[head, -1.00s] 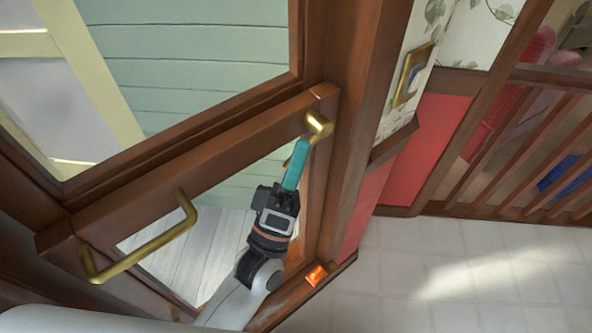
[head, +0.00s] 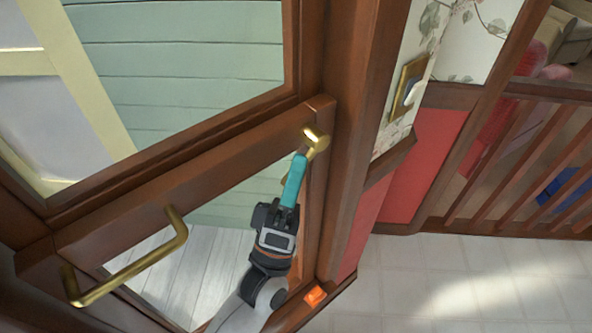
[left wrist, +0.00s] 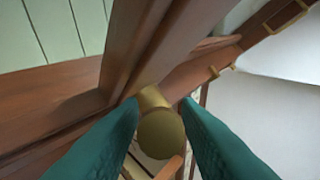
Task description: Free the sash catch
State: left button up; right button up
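The brass catch (head: 315,139), a short lever with a rounded end, is on the right end of the brown wooden sash rail (head: 190,178). My left gripper (head: 299,160) reaches up to it from below in the head view. In the left wrist view, the round brass end (left wrist: 161,134) lies between the tips of my two teal fingers (left wrist: 160,101). The fingers are apart, one on each side, and I cannot tell if either touches the brass. My right gripper is not in view.
A brass pull handle (head: 130,267) is on the rail's left part. The brown frame post (head: 352,130) stands just right of the catch. A switch in a brass plate (head: 408,88) is on the wall beyond. A small orange block (head: 315,296) is low by the frame.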

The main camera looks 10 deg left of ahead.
pick_arm(q)
jog(key=shift+s+f, duration=0.3)
jog(key=shift+f, duration=0.15)
jog(key=b+v, duration=0.3)
jog(key=v, duration=0.8)
jog(key=shift+a, duration=0.1)
